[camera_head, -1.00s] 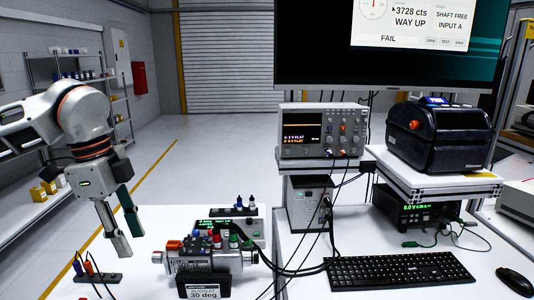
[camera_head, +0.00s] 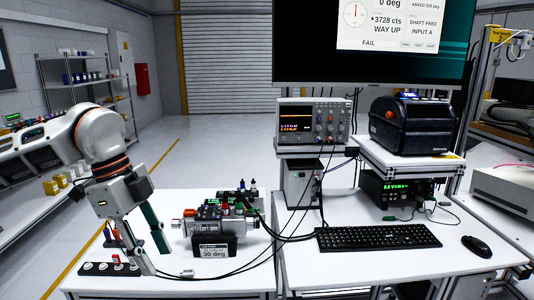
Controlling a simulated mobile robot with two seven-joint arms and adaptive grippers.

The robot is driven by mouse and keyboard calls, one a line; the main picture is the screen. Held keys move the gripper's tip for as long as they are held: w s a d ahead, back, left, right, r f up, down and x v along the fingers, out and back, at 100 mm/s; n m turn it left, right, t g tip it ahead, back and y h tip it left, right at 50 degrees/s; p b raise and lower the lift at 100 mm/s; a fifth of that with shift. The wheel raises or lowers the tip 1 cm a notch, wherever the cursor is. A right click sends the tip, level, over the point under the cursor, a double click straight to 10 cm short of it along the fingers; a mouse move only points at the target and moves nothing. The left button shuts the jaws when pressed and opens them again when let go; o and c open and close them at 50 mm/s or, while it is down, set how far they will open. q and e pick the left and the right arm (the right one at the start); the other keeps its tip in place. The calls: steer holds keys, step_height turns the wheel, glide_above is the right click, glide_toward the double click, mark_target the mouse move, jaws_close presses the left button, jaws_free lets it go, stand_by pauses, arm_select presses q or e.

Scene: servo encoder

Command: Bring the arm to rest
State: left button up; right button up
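My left gripper (camera_head: 157,261) is open and empty, fingers pointing down near the front left of the white bench (camera_head: 240,280). One finger is grey, the other dark green. Its tips are right of a black strip (camera_head: 97,269) with a red plug; I cannot tell whether they touch the bench. The monitor (camera_head: 400,32) reads 3728 cts, WAY UP, SHAFT FREE, INPUT A, FAIL. My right gripper is out of view.
Black cables (camera_head: 262,240) run across the bench. An oscilloscope (camera_head: 313,122), black printer-like device (camera_head: 412,126), keyboard (camera_head: 377,237) and mouse (camera_head: 476,246) occupy the right side. Open floor (camera_head: 200,160) lies behind the bench.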

arm_select(q)
steer(key=s+d+f+m+g+h, duration=0.2)
steer(key=s+d+f+m+h, duration=0.1)
steer(key=d, duration=0.5)
steer(key=s+d+f+m+g+h, duration=0.1)
steer(key=s+d+f+m+h, duration=0.2)
steer(key=d, duration=0.5)
steer(key=s+d+r+h, duration=0.2)
steer(key=d+r+h, duration=0.3)
steer(key=d+h, duration=0.6)
steer(key=w+a+f+n+t+y, duration=0.4)
steer(key=w+a+f+n+t, duration=0.15)
steer(key=f+n+t, duration=0.35)
steer(key=w+a+f+n+t+y, duration=0.5)
steer(key=f+n+t, duration=0.3)
steer(key=t, duration=0.3)
steer(key=s+a+f+n+g+y, duration=0.1)
steer(key=s+a+f, duration=0.3)
steer(key=f, duration=0.4)
steer(key=s+a+f+n+g+y, duration=0.2)
steer(key=s+a+f+y, duration=0.2)
steer(key=s+f, duration=0.3)
steer(key=s+a+f+n+g+y, duration=0.1)
steer(key=s+a+f+g+y, duration=0.1)
steer(key=s+a+f, duration=0.4)
step_height(320, 180, down, 4)
steer(key=shift+a+f+g+y, duration=0.1)
steer(key=shift+a+g+y, duration=0.15)
steer(key=shift+y, duration=0.45)
